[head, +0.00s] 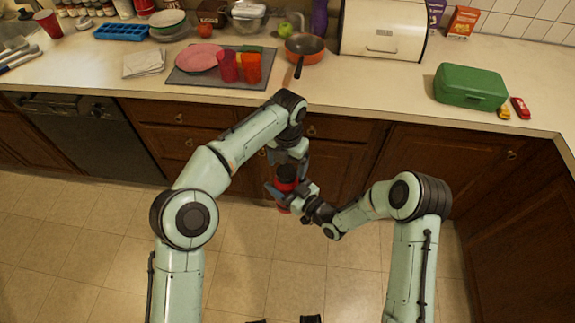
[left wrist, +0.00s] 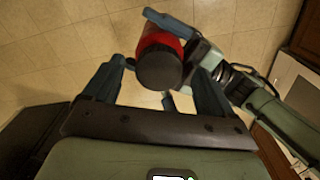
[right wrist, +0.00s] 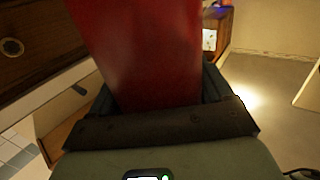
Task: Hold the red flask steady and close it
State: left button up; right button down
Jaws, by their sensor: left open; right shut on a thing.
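The red flask (head: 284,187) is held in the air in front of the counter. My right gripper (head: 289,198) is shut around its body. The red body (right wrist: 140,50) fills the middle of the right wrist view between the fingers. A dark round lid (left wrist: 160,66) sits at the flask's top end in the left wrist view, with the red body (left wrist: 160,38) behind it. I cannot tell how tightly it sits. My left gripper (left wrist: 158,85) is open, pointing down from above, with a finger on either side of the lid and gaps showing.
The counter behind holds a grey mat (head: 205,80) with a pink plate (head: 198,58) and cups, a pan (head: 304,46), a bread box (head: 383,32) and a green box (head: 470,86). Wooden cabinets (head: 345,145) stand close behind the flask. The floor in front is clear.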

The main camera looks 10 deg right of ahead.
pick_arm(q)
jog(key=shift+r, duration=1.5)
jog(key=shift+c, duration=0.3)
